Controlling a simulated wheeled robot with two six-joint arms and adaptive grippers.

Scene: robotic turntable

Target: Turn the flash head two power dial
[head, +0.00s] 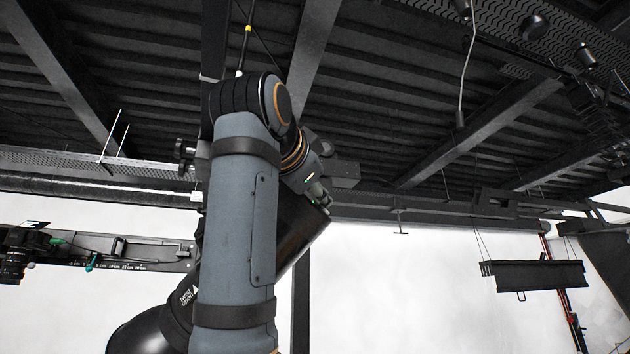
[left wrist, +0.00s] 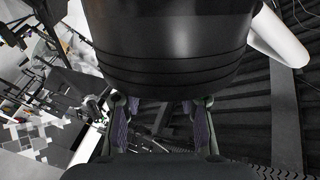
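A large black cylinder with ridges near its rim, which looks like a flash head (left wrist: 170,45), fills the top of the left wrist view. In the head view a black cylinder (head: 302,236) with white lettering lies tilted behind my raised arm, partly hidden by it. My left gripper (left wrist: 160,108) shows two fingers with purple pads, spread apart with nothing seen between them. The fingertips reach up to the cylinder's lower edge; I cannot tell whether they touch it. No power dial can be made out. My right gripper is not in view.
A dark ceiling with beams (head: 480,130) spans above. A black rail with a camera (head: 18,255) is at the left. A hanging black light bar (head: 535,275) is at the right. White backdrop (head: 400,290) fills the lower area.

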